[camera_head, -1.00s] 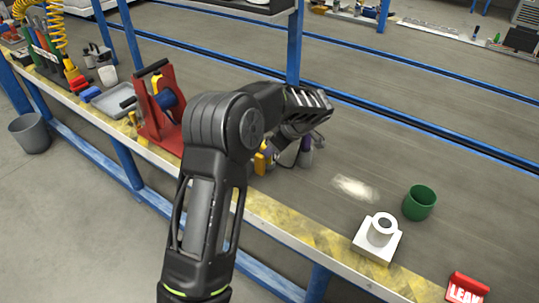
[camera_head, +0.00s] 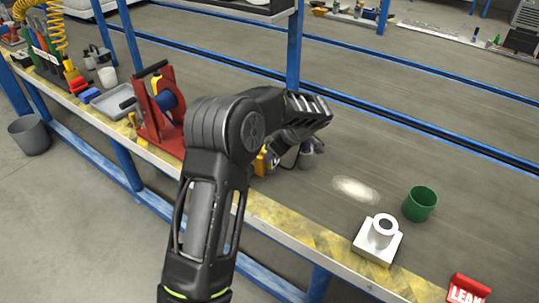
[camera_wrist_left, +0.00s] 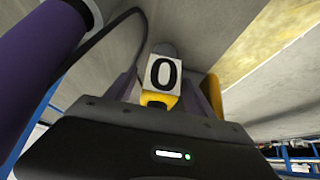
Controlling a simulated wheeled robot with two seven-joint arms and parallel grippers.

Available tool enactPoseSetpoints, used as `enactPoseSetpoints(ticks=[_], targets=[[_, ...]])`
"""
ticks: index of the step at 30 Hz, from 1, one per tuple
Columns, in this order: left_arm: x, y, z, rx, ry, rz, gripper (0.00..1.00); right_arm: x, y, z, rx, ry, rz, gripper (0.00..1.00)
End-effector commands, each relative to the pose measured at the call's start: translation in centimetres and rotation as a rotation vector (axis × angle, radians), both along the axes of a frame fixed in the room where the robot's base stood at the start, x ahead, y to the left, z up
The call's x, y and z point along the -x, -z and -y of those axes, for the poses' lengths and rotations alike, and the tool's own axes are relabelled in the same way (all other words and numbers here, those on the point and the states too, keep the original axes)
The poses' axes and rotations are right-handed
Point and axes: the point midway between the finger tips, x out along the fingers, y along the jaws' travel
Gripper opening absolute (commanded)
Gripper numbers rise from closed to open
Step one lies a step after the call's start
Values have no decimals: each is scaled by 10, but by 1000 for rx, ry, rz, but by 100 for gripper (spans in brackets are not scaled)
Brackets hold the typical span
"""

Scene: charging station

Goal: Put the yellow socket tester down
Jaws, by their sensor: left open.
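The yellow socket tester appears to be the yellow piece with a white face marked "0" (camera_wrist_left: 163,75) in the left wrist view, straight ahead of my left gripper (camera_wrist_left: 165,145). A yellow part (camera_head: 261,162) shows beneath my arm in the head view; I cannot tell whether it is the same thing. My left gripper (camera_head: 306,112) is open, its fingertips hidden. I cannot tell whether the tester touches the bench. My right gripper is not in view.
A purple object (camera_wrist_left: 35,70) with a dark cable is close at the left in the wrist view. A red stand (camera_head: 160,115) is left of my arm. A green cup (camera_head: 420,203), a white block with a cylinder (camera_head: 379,240) and a red LEAK sign (camera_head: 466,290) are to the right.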

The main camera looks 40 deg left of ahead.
Motion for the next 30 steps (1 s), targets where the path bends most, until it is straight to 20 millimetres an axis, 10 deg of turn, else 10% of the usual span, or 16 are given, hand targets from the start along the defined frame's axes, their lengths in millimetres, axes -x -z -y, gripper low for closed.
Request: enactPoseSetpoints(ticks=[30], targets=[[-1, -104, 65, 0, -1, 1, 62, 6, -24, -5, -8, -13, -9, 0]])
